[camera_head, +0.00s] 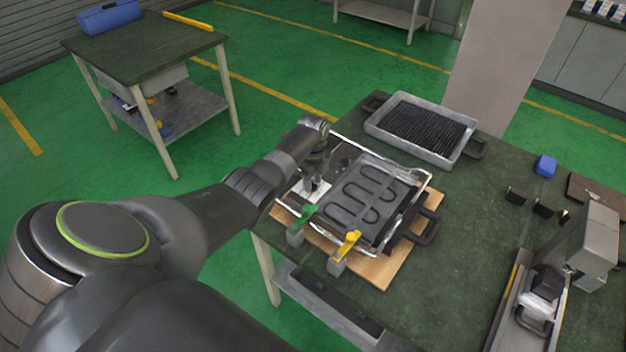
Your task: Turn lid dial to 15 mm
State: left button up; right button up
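A grill-like device with a dark plate and a serpentine heating element (368,199) sits on a wooden board (385,270) on the green-topped table. A metal bar frame (385,160) surrounds the plate, and a black handle (430,228) sticks out at its right. A green lever (303,217) and a yellow lever (347,245) stand at its front. My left gripper (316,183) points down at the device's left edge, beside a small white patch. Its fingers are small and dark, so their opening is unclear. I cannot make out the lid dial or its marks. My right gripper is not in view.
A metal tray with a black ribbed grid (425,130) stands behind the device. A grey machine (585,245), a blue block (545,166) and several small black parts lie to the right. Green tabletop (465,240) is free between device and machine. Another table (140,45) stands far left.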

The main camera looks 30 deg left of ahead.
aim_at(313, 182)
pick_arm(q)
jog(key=shift+r, duration=0.4)
notch_tip(313, 182, up, 17)
jog(key=b, duration=0.2)
jog(key=shift+f, duration=0.2)
dwell(0.4)
